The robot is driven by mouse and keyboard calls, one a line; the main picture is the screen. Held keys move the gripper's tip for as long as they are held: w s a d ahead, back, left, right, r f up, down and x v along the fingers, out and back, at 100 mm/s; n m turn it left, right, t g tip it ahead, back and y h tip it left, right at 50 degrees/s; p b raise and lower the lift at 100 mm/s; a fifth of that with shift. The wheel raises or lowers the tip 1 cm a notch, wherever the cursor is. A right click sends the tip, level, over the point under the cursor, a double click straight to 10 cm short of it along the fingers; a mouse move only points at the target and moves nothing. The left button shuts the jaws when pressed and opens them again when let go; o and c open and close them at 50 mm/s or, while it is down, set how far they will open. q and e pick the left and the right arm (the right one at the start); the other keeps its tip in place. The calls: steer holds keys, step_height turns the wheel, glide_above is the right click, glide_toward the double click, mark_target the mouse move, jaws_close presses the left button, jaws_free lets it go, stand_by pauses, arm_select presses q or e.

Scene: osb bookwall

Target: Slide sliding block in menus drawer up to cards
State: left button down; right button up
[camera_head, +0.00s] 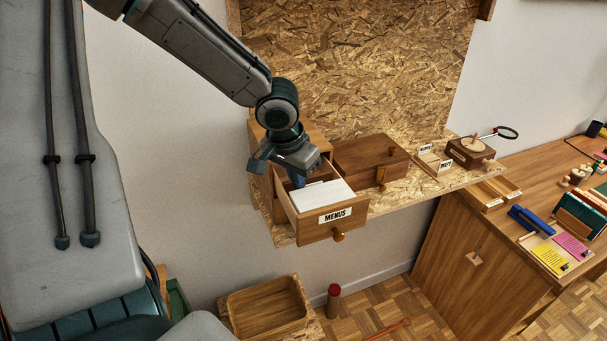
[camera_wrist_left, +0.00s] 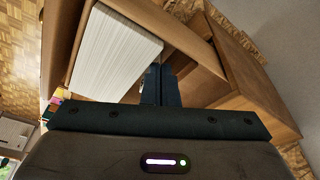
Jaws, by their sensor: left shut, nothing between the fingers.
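The menus drawer (camera_head: 315,234) is pulled out of its wooden cabinet (camera_head: 262,150), with a "MENUS" label and a round knob on its front. White cards (camera_head: 322,196) stand packed in its front part; they also show in the left wrist view (camera_wrist_left: 112,55). My left gripper (camera_head: 301,181) points down into the drawer behind the cards. Its fingers (camera_wrist_left: 158,84) are shut with nothing between them, close to the rear end of the cards; I cannot tell whether they touch. I cannot clearly make out the sliding block, as the gripper covers that part of the drawer. My right gripper is not in view.
A closed wooden box (camera_head: 365,156) stands right of the drawer on the board shelf. Farther right are small labelled card holders (camera_head: 432,161) and a box with a magnifier (camera_head: 470,152). Below are an empty wooden tray (camera_head: 265,306) and a red-topped cylinder (camera_head: 333,300).

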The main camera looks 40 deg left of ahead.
arm_select(q)
steer(key=shift+s+d, duration=0.1)
steer(key=shift+d, duration=0.05)
stand_by(0.3)
steer(key=w+p+v, duration=0.1)
steer(key=p+v, duration=0.4)
steer(key=v, duration=0.1)
steer(key=shift+w+r, duration=0.2)
steer(key=shift+r, duration=0.4)
steer(key=shift+w, duration=0.1)
stand_by(0.3)
